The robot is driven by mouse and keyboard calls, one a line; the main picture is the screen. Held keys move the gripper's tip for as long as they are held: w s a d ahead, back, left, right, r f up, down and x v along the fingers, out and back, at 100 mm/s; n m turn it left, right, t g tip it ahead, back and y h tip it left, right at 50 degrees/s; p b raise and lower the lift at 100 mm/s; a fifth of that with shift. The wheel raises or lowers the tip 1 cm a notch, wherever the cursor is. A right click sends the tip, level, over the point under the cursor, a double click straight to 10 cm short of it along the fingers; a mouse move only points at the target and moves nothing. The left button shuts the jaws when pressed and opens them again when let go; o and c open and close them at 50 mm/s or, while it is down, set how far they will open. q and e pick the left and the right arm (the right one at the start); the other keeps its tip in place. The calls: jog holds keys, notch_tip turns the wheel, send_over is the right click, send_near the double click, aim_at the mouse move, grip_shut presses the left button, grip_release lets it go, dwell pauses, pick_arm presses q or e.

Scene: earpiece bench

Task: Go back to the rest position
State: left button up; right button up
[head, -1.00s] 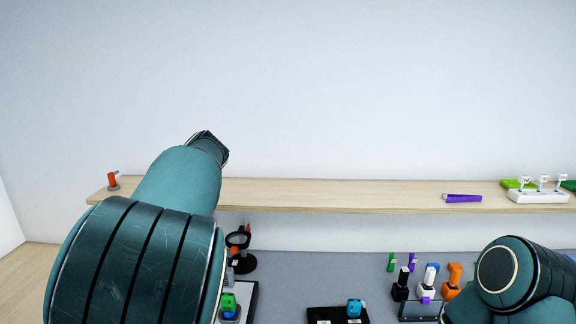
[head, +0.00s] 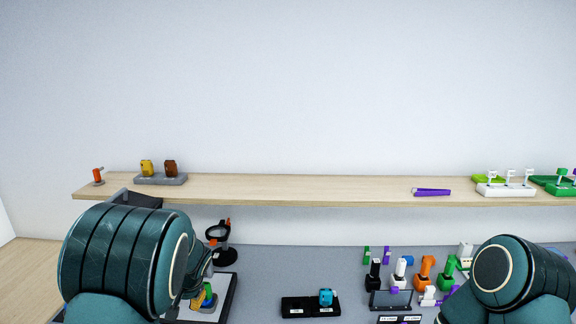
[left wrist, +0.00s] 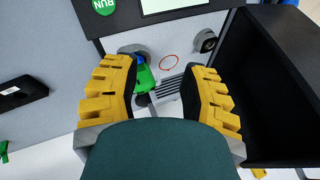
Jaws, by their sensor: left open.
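My left gripper (left wrist: 163,82) is open, its two yellow ridged fingers spread apart in the left wrist view. A green piece (left wrist: 143,76) lies between and beyond the fingers over a white surface; I cannot tell how far below them it is. In the head view my left arm is bent at the lower left and hides most of the gripper. The green piece (head: 209,291) shows partly beside it. My right arm is at the lower right of the head view, and its gripper is out of view.
A wooden shelf (head: 300,190) spans the wall, holding a grey stand (head: 160,180), a purple piece (head: 432,192) and a white rack (head: 505,190). A round magnifier (head: 218,234) stands behind my left arm. A black tray (head: 297,307) and several coloured pieces are on the grey bench (head: 290,265).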

pick_arm(q)
jog(key=s+d+f+h, duration=0.1)
jog(key=s+d+f, duration=0.1)
jog(key=f, duration=0.3)
jog(key=s+d+f+n+g+h, duration=0.1)
jog(key=s+f, duration=0.3)
jog(key=s, duration=0.1)
jog(key=s+d+f+h, duration=0.1)
jog(key=s+d+f, duration=0.1)
jog(key=f, duration=0.3)
jog(key=shift+s+d+f+n+h, duration=0.15)
jog(key=shift+s+d+f+h, duration=0.05)
jog(key=shift+s, duration=0.2)
jog(key=shift+s+d+f+n+h, duration=0.15)
jog(key=shift+s+h, duration=0.05)
jog(key=shift+s, duration=0.15)
jog(key=s+d+f+n+h, duration=0.35)
jog(key=s+d, duration=0.65)
jog(key=s, duration=0.5)
notch_tip(320, 180, down, 11)
jog(key=b, duration=0.9)
jog(key=shift+s+d+g+b, duration=0.15)
jog(key=shift+d+g+b, duration=0.15)
jog(key=shift+d+b, duration=0.1)
